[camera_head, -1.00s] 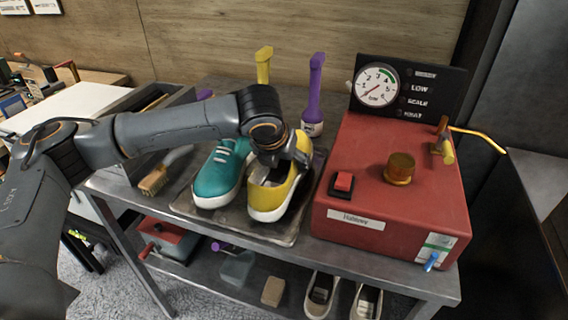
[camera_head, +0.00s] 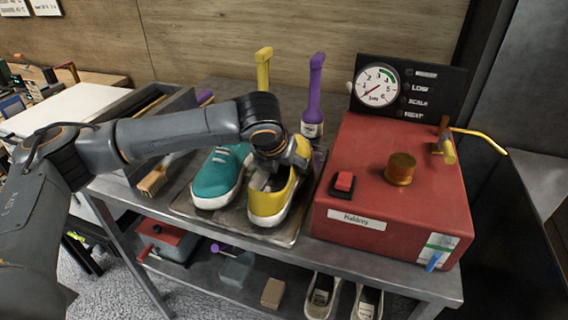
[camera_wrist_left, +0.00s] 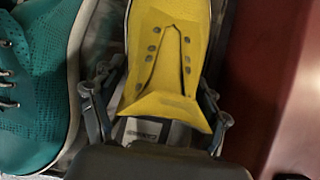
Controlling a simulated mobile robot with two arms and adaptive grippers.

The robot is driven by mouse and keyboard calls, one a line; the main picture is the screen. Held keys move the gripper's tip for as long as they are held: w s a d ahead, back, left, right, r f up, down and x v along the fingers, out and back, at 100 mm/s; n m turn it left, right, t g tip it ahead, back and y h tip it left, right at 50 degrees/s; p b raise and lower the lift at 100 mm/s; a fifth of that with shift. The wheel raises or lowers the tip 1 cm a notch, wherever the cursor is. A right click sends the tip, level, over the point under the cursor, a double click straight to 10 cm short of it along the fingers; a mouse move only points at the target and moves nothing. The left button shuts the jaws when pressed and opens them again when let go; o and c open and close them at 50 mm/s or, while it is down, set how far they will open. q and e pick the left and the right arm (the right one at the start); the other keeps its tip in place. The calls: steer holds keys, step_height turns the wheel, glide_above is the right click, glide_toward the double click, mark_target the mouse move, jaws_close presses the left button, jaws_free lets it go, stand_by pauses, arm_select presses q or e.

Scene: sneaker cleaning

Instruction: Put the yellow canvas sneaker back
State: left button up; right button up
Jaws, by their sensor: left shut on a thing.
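The yellow canvas sneaker (camera_head: 270,204) is on the right part of the metal tray (camera_head: 232,222), beside the teal sneaker (camera_head: 217,180). I cannot tell whether its sole touches the tray. My left gripper (camera_head: 282,160) reaches down over the yellow sneaker's upper. In the left wrist view the yellow sneaker (camera_wrist_left: 168,50) lies between the fingers of my left gripper (camera_wrist_left: 155,110), which is shut on it. The teal sneaker (camera_wrist_left: 35,95) lies just left of it there. My right gripper does not show.
A red machine (camera_head: 400,200) with a pressure gauge stands close to the right of the tray. A yellow bottle (camera_head: 264,70) and a purple brush-like bottle (camera_head: 314,95) stand behind. A brush (camera_head: 153,182) lies left of the tray. Pale shoes (camera_head: 322,295) are on the lower shelf.

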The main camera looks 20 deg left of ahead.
arm_select(q)
steer(key=shift+f, duration=0.1)
steer(key=o, duration=1.7)
steer(key=shift+c, duration=0.2)
steer(key=shift+f, duration=0.1)
steer(key=shift+s, duration=0.1)
